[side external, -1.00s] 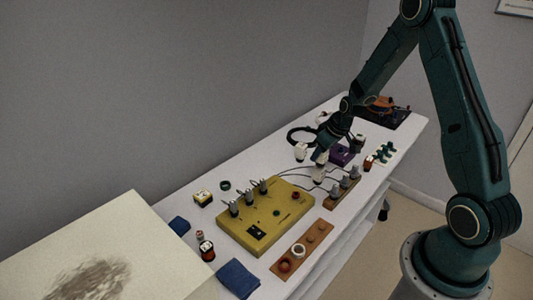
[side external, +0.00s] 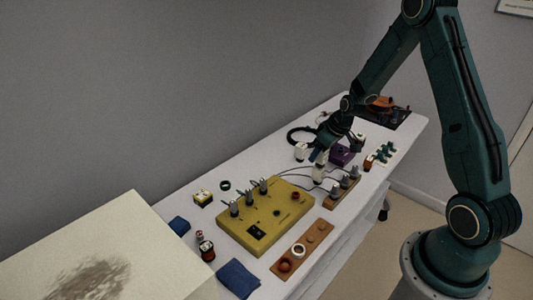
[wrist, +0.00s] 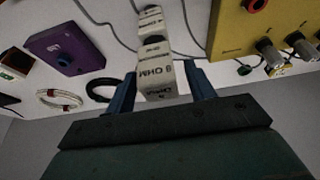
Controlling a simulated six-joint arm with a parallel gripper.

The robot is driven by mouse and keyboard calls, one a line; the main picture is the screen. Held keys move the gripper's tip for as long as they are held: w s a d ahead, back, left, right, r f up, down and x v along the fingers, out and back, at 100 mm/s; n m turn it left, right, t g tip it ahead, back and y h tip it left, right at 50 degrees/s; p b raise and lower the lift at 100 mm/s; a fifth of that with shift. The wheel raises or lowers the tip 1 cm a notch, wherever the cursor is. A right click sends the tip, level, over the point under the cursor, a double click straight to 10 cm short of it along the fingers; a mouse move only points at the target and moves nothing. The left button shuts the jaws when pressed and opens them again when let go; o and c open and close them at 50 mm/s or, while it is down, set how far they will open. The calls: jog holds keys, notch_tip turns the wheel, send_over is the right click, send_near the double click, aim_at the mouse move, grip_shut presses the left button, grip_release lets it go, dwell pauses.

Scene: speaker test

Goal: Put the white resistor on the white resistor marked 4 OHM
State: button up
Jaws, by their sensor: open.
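My gripper (wrist: 160,88) is open. In the wrist view, a white resistor (wrist: 155,78) with black lettering that seems to read 8 OHM lies between its two blue fingers. A second white piece (wrist: 150,20) shows just beyond it; I cannot tell whether the two are stacked or only line up in this view. In the side view my gripper (side external: 317,158) is just above a white resistor (side external: 318,173), with its fingertips close to or beside the white top. I cannot read a 4 OHM mark.
A yellow box (side external: 262,226) with knobs and terminals is at the front left of the gripper. A purple box (side external: 341,155) is to the right. A wooden strip with grey terminals (side external: 342,191) is in front. Thin black wires run near the resistors.

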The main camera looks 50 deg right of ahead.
jog(key=v, duration=1.1)
jog(key=shift+r, duration=0.3)
jog(key=shift+s, duration=0.15)
jog(key=s+a+r, duration=0.7)
jog(key=a+r, duration=0.5)
jog(key=a, duration=0.1)
jog(key=s+a+r, duration=0.2)
jog(key=s+a, duration=0.1)
jog(key=s, duration=0.3)
jog(key=s+a+r+t, duration=0.1)
jog(key=s+a+r, duration=0.1)
jog(key=s+a, duration=0.2)
jog(key=shift+s, duration=1.65)
jog(key=shift+o, duration=0.5)
